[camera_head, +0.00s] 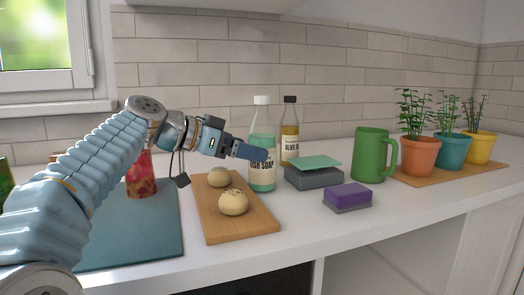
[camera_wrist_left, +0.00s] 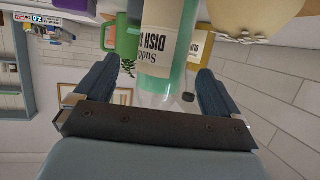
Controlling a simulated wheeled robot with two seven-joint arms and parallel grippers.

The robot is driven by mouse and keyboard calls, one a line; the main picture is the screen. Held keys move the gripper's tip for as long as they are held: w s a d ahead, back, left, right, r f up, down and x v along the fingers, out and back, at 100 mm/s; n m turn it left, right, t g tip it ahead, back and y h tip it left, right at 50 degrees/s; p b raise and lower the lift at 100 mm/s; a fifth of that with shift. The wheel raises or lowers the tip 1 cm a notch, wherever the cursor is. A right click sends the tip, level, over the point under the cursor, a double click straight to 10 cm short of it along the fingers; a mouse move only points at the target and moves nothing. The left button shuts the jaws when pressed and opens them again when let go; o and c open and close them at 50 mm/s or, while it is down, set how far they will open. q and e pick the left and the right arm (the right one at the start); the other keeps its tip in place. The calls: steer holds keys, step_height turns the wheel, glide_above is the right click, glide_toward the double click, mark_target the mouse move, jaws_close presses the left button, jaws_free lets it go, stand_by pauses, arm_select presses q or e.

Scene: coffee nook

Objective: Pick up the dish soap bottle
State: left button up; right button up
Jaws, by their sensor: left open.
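The dish soap bottle (camera_head: 262,178) stands upright on the white counter, behind the right edge of the wooden board. It is pale green and clear, with a white cap and a cream label. My left gripper (camera_head: 257,150) reaches it from the left at about upper-label height and covers part of it. In the left wrist view the bottle (camera_wrist_left: 168,45) shows upside down between the two dark blue fingers of my open left gripper (camera_wrist_left: 160,78). Gaps show on both sides of the bottle, and I cannot tell whether a finger touches it. My right gripper is out of view.
An olive oil bottle (camera_head: 291,130) stands close behind. A grey block with a green pad (camera_head: 314,175), a purple sponge (camera_head: 347,193) and a green mug (camera_head: 369,156) are to the right. Round buns (camera_head: 233,202) lie on the wooden board (camera_head: 240,229). Potted plants (camera_head: 418,153) stand far right.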

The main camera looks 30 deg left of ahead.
arm_select(q)
steer(key=p+x, duration=0.1)
steer(key=x, duration=0.3)
steer(key=shift+w+f+p, duration=0.1)
steer(key=shift+w+p, duration=0.2)
steer(key=shift+p, duration=0.05)
steer(key=shift+w+d+f, duration=0.2)
steer(key=shift+w+f, duration=0.05)
steer(key=shift+w, duration=0.15)
steer(key=c, duration=1.2)
steer(key=shift+c, duration=1)
steer(key=shift+r, duration=0.15)
